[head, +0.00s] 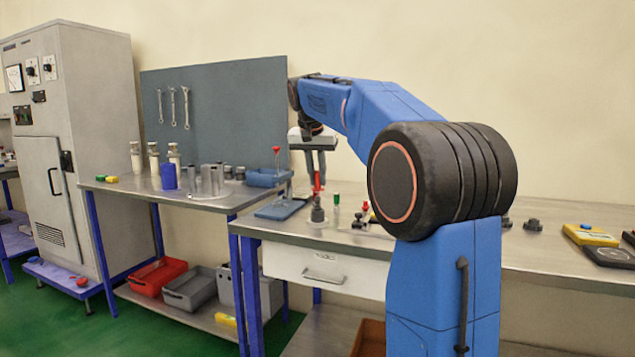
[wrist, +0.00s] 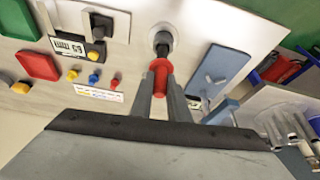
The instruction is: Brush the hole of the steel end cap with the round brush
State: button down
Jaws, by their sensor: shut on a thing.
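My gripper (head: 319,168) points down over the bench and is shut on the red handle (head: 317,182) of the round brush. In the wrist view the red handle (wrist: 160,74) stands between the two grey fingers of my gripper (wrist: 161,84). Directly below it is a dark grey round part (head: 317,212), likely the steel end cap, on a pale round base (head: 317,223). The dark part also shows in the wrist view (wrist: 163,41), just past the handle's end. The bristles are hidden. I cannot tell whether they are inside the hole.
A blue-grey plate (head: 279,209) lies left of the dark part. Small green-topped (head: 336,199) and red-topped (head: 365,206) items stand close on its right. A bench at left (head: 200,200) carries metal cylinders. A yellow device (head: 590,235) lies far right.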

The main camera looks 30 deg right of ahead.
jog(key=shift+r, duration=2.15)
